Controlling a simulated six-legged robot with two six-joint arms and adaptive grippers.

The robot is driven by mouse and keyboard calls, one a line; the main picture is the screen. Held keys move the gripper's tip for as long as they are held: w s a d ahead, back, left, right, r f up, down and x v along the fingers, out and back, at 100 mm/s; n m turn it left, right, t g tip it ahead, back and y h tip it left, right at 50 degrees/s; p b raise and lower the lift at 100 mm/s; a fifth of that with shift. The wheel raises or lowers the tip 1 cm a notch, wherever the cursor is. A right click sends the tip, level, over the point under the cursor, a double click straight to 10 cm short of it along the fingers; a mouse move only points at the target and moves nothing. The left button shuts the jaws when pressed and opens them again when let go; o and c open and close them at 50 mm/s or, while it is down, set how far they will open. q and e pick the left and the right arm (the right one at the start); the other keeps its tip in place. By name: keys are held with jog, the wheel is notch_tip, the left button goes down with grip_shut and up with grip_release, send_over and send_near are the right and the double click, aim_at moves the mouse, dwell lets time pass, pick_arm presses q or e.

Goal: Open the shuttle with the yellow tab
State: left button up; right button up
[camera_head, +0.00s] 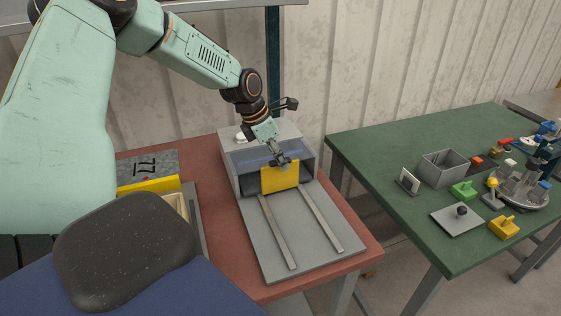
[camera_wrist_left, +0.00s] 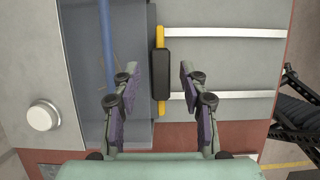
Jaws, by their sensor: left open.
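The yellow tab (camera_head: 280,178) stands upright at the front opening of the grey box (camera_head: 246,183), at the rear end of two rails. In the left wrist view it is a thin yellow edge (camera_wrist_left: 160,37) with a black grip block (camera_wrist_left: 161,75) on it. My left gripper (camera_head: 281,160) is over the tab's top edge. In the left wrist view its open fingers (camera_wrist_left: 158,67) lie on both sides of the black block, with gaps visible. Whether the fingertips reach down level with the block is unclear. My right gripper is not seen in the head view.
Two metal rails (camera_head: 322,217) run forward over a clear grey plate (camera_head: 289,231) on the red table (camera_head: 347,205). A white knob (camera_wrist_left: 43,115) sits on the box top. The green table (camera_head: 375,150) at right holds a grey bin (camera_head: 443,169) and several small parts.

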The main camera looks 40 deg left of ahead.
pick_arm(q)
jog(key=shift+s+f, duration=0.1)
jog(key=shift+f, duration=0.1)
jog(key=shift+s+r, duration=0.15)
jog(key=shift+s, duration=0.05)
jog(key=shift+w, duration=0.4)
jog(key=c, duration=0.4)
jog(key=shift+s, duration=0.15)
grip_shut()
